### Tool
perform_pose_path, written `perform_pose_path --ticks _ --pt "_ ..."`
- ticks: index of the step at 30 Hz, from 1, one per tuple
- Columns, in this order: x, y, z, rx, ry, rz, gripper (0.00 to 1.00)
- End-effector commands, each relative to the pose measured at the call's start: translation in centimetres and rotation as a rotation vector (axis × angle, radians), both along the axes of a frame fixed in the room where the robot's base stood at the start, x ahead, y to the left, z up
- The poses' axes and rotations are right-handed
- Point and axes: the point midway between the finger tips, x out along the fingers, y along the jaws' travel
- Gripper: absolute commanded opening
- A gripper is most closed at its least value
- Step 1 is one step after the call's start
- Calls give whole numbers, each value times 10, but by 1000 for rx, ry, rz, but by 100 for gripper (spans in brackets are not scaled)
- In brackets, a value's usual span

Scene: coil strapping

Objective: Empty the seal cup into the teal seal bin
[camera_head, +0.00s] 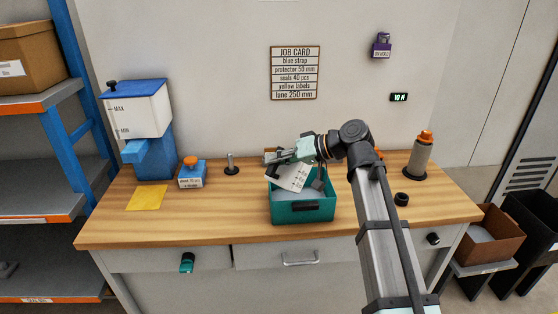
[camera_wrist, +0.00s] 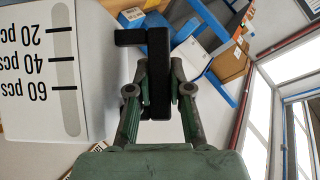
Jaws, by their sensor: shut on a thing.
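The seal cup (camera_head: 288,177) is white with dark scale marks. It is tilted and held over the teal seal bin (camera_head: 304,213) on the workbench. In the wrist view the cup (camera_wrist: 40,75) fills the left side, with its 20, 40 and 60 pcs marks upside down. My gripper (camera_head: 276,156) is shut on the cup's black handle (camera_wrist: 158,65); the gripper also shows in the wrist view (camera_wrist: 158,88). Grey contents show inside the bin. The cup's mouth and inside are hidden, so I cannot tell whether it holds seals.
The workbench (camera_head: 170,228) carries a blue and white dispenser (camera_head: 148,125), a blue box with an orange knob (camera_head: 192,175), a yellow sheet (camera_head: 147,197), a black post (camera_head: 231,165) and a grey cylinder with an orange top (camera_head: 420,155). The front left is clear.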

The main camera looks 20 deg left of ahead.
Motion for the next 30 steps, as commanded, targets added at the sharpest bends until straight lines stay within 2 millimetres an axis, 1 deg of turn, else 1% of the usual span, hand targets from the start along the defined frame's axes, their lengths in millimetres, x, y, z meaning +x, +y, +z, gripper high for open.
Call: perform_pose_path --ticks 1,3,9,17,27,30 --pt "-4 1 -7 -9 -38 2 0" --pt "-7 1 -12 -27 -103 1 0" --pt "-13 3 -24 -78 -275 1 0" --pt "-13 3 -30 -104 -364 0 0" --pt "-11 2 -61 -169 -590 1 0" --pt "-10 2 -67 -187 -651 1 0"
